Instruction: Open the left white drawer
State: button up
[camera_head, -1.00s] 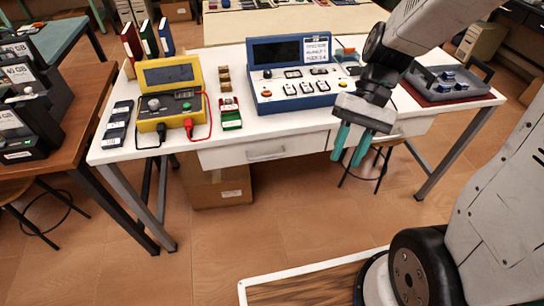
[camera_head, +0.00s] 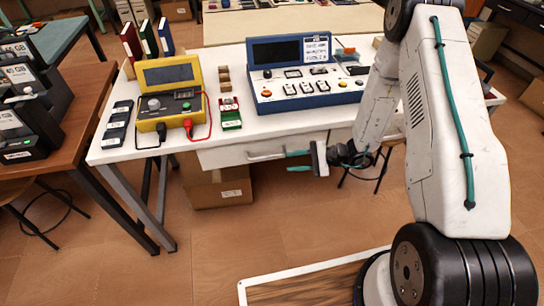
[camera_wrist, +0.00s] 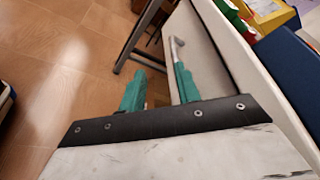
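The left white drawer (camera_head: 222,156) sits under the front edge of the white table and looks closed. Its handle (camera_head: 265,156) is a pale horizontal bar on the drawer front. My gripper (camera_head: 289,161) is open and empty, pointing left along the drawer front, just right of the handle. In the wrist view the handle (camera_wrist: 177,46) lies ahead of the right-hand finger of my gripper (camera_wrist: 159,69), beside the drawer front (camera_wrist: 204,52). I cannot tell whether that finger touches the handle.
The white table (camera_head: 240,139) carries a yellow multimeter (camera_head: 171,92), a blue control panel (camera_head: 302,97) and small boxes. A cardboard box (camera_head: 216,188) and a stool (camera_head: 366,164) stand under it. The floor in front is open. My arm hides the table's right part.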

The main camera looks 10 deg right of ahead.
aim_at(272, 156)
jog(key=shift+n+t, duration=0.4)
jog(key=shift+t, duration=0.1)
jog(key=w+a, duration=0.1)
jog(key=a, duration=0.1)
jog(key=w+a, duration=0.2)
jog(key=w+a+f, duration=0.1)
jog(key=a, duration=0.1)
jog(key=shift+w+a, duration=0.2)
jog(key=shift+a, duration=0.2)
grip_shut()
